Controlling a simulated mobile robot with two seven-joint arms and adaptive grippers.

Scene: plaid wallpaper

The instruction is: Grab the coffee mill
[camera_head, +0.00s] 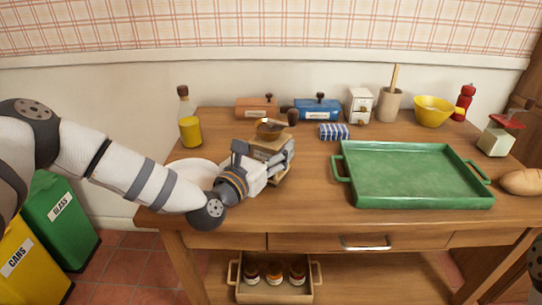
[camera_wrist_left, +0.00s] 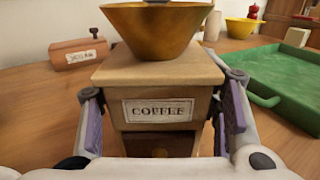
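The coffee mill (camera_head: 270,143) is a wooden box with a brass bowl on top, standing upright on the table left of centre. In the left wrist view the coffee mill (camera_wrist_left: 158,72) is close and central, with a label on its front and a small knob below. My left gripper (camera_head: 264,156) is at the mill, its fingers on either side of the box. In the left wrist view a narrow gap shows between each finger pad of the gripper (camera_wrist_left: 163,112) and the box. The mill's crank is mostly hidden. My right gripper is not in view.
A green tray (camera_head: 340,192) lies right of the mill. A white plate (camera_head: 193,166) sits beside my left arm. An oil bottle (camera_head: 189,125), an orange box (camera_head: 256,109), a blue box (camera_head: 317,110) and a striped cloth (camera_head: 333,132) stand or lie behind.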

